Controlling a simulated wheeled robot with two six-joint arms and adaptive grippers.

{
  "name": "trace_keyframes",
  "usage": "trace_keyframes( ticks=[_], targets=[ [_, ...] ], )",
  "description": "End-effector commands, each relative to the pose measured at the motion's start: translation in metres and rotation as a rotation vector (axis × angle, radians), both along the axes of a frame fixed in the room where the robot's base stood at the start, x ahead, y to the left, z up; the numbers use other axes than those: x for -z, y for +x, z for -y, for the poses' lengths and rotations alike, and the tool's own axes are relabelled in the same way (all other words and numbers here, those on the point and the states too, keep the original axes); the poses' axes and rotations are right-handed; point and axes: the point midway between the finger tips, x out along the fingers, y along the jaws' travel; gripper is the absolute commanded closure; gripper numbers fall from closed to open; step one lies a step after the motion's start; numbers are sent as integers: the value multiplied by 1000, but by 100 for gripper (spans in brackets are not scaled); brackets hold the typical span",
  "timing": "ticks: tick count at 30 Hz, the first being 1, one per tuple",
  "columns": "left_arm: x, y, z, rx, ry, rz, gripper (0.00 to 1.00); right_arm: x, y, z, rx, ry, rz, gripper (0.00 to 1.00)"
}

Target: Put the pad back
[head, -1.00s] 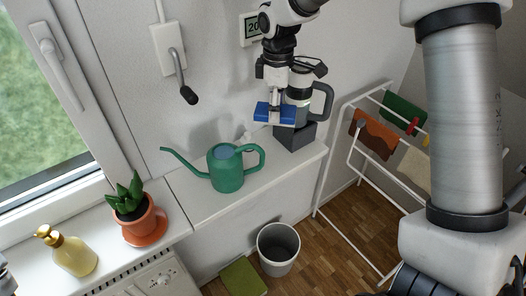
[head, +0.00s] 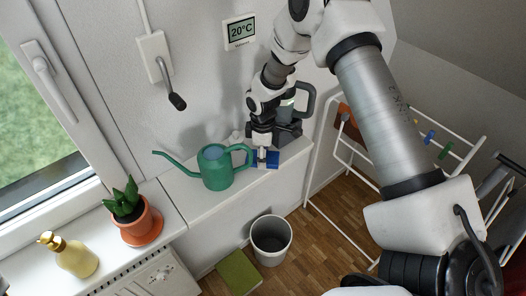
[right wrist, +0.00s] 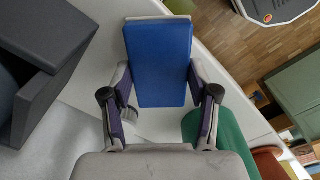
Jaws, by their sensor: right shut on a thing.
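The pad is a flat blue block with a pale underside (head: 271,160); it also shows in the right wrist view (right wrist: 160,62). My right gripper (head: 262,153) is shut on the pad, with a finger on each side of it (right wrist: 160,105). It holds the pad low over the white ledge (head: 205,200), just right of the green watering can. I cannot tell whether the pad touches the ledge. A dark grey angular box (right wrist: 45,50) stands beside the gripper, partly hidden by my arm in the head view. My left gripper is out of view.
The green watering can (head: 216,168) stands close left of the pad. A potted plant (head: 140,222) and a yellow bottle (head: 72,257) are on the sill. A grey bin (head: 271,240) and a green flat thing (head: 239,273) are on the floor. A drying rack (head: 340,190) stands right.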

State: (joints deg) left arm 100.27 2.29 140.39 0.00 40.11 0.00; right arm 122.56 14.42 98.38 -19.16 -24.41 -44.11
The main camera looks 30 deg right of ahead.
Motion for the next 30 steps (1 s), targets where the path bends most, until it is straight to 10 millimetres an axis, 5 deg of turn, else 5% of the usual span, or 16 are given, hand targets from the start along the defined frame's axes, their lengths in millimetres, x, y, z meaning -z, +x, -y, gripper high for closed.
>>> trace_keyframes(
  ticks=[3,4,6,19,30],
  targets=[
    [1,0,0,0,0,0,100,0,0,0,0,0,1,68],
    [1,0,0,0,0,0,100,0,0,0,0,-1,1,37],
    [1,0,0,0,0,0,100,0,0,0,0,-1,1,15],
    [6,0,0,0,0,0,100,-9,1,0,0,-1,2,15],
    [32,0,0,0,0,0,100,-95,1,0,0,-1,4,15]
  ],
)
